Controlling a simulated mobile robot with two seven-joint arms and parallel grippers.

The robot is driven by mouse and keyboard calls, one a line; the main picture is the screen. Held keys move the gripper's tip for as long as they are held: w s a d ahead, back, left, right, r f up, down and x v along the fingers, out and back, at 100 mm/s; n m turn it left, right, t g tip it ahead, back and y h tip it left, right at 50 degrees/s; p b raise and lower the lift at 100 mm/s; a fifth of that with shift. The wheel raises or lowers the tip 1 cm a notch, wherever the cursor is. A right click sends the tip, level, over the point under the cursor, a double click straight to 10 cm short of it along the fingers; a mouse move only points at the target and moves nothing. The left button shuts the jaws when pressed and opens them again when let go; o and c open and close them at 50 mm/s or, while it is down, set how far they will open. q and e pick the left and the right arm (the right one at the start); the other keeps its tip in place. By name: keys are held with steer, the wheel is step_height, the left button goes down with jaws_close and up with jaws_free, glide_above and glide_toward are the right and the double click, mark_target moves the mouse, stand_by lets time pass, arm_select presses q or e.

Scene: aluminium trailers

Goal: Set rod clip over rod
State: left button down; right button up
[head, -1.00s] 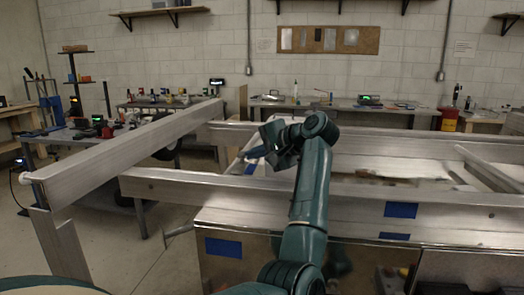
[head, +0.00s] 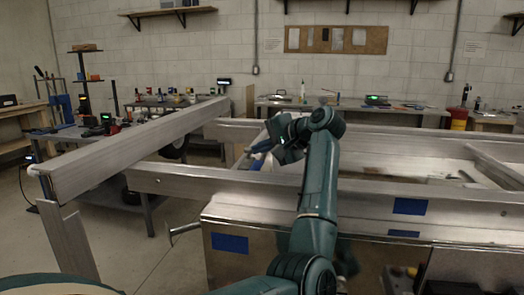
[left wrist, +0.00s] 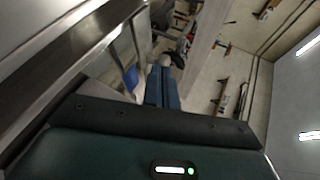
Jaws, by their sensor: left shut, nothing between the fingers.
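My left gripper (head: 264,148) reaches over the near aluminium rail (head: 330,195) of the trailer frame. Its fingers point left and down above the gap behind that rail. In the left wrist view its two blue fingers (left wrist: 162,88) lie together, shut and empty. A small pale rounded thing lies just past the fingertips in that view; I cannot tell what it is. A thin bent metal rod or handle (head: 184,231) sticks out low at the left end of the trailer's metal box. I cannot make out a rod clip. My right gripper is not in view.
A long aluminium beam (head: 130,145) slants across the left on an upright post. Blue tape (head: 410,206) marks the near rail, and more is on the box (head: 230,243). Workbenches with tools stand along the back wall. Bare floor shows at the lower left.

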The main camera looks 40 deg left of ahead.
arm_select(q)
steer(key=shift+f, duration=0.1)
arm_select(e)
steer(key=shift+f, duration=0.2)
arm_select(q)
steer(key=shift+a+b, duration=1.5)
steer(key=shift+b, duration=0.4)
steer(key=shift+s+a+n+g, duration=0.2)
steer(key=shift+a+n+g, duration=0.15)
steer(key=shift+n+g, duration=0.5)
steer(key=shift+s+a+b, duration=0.45)
steer(key=shift+a+b, duration=0.05)
steer(key=shift+a, duration=0.1)
steer(key=shift+s+a, duration=0.2)
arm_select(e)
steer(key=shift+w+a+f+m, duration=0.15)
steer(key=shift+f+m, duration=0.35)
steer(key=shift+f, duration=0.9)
